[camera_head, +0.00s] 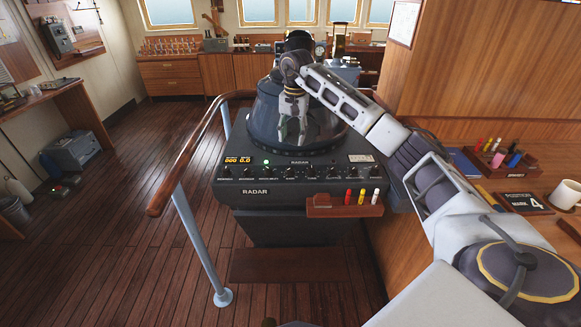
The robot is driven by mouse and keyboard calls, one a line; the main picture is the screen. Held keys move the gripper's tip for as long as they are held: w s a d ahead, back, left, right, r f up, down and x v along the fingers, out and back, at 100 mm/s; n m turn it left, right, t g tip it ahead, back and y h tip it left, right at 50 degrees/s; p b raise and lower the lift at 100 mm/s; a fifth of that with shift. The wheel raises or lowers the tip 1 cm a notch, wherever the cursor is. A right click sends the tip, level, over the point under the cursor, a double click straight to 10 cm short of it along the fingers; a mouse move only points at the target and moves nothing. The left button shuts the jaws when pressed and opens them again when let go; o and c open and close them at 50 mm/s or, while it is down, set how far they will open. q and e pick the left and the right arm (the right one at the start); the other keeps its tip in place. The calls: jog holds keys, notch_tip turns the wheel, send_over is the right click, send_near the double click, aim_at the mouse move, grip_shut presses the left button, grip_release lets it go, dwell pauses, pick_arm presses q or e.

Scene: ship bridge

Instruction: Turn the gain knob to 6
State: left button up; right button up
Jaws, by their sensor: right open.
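The radar console (300,200) stands ahead, with a row of small dark knobs (290,172) along its sloped front panel. The knob labels are too small to read, so I cannot tell which is the gain knob or where it points. My right gripper (291,138) hangs fingers down above the console top, behind the knob row and apart from it. It is open and empty. My right arm reaches in from the lower right. My left gripper is not in view.
A wooden handrail (190,150) on a pale blue post curves along the console's left side. A small holder (345,208) with markers hangs at the front right. A desk with a white mug (565,194) is at the right.

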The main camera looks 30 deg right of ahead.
aim_at(290, 168)
jog(key=shift+f, duration=0.1)
jog(key=shift+w+a+f+p, duration=0.15)
jog(key=shift+f+p, duration=0.45)
jog(key=shift+f, duration=2.85)
jog(key=shift+w+a+f+p, duration=0.1)
jog(key=shift+f+p, duration=0.5)
jog(key=shift+f, duration=2.8)
jog(key=shift+c, duration=0.3)
grip_shut()
